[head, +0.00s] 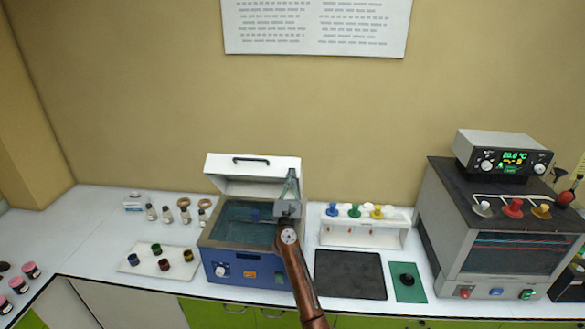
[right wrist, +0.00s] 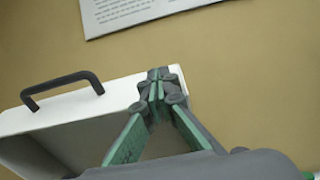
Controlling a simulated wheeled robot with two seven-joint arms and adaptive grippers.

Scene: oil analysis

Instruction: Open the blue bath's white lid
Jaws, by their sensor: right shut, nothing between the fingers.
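The blue bath (head: 222,258) stands on the white bench, and its open top shows the dark inside. Its white lid (head: 225,166) is raised at the back of the bath, with the black handle (head: 251,159) on its upper face. My right gripper (head: 292,174) is shut and empty at the lid's right edge. In the right wrist view, the closed fingertips (right wrist: 158,78) overlap the right end of the white lid (right wrist: 105,104), with the handle (right wrist: 62,88) to their left. I cannot tell if they touch it. My left gripper is not in view.
A white rack (head: 362,236) with coloured knobs and a black mat (head: 349,275) lie right of the bath. A large grey apparatus (head: 510,240) stands farther right. A white plate (head: 140,265) with several small jars lies to the left.

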